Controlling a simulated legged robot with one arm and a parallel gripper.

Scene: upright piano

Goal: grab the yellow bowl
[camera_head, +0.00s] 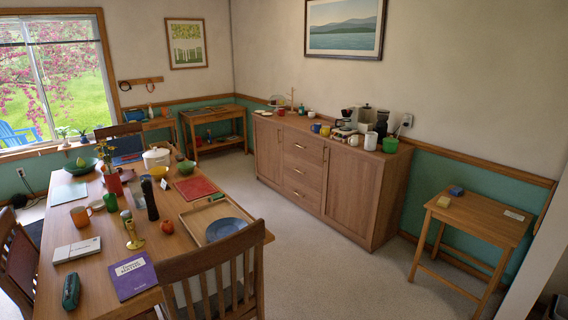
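A small yellow bowl (158,172) sits on the wooden dining table (180,245), toward its far end. It is just in front of a white lidded pot (156,157) and left of a small green bowl (186,168). A dark pepper mill (149,194) stands nearer to me, just left of the bowl. What is inside the bowl is too small to tell. My gripper does not show in this view.
Wooden chairs (218,270) stand at the table's near end and left side. Carpet (300,225) is clear between table and sideboard (330,180).

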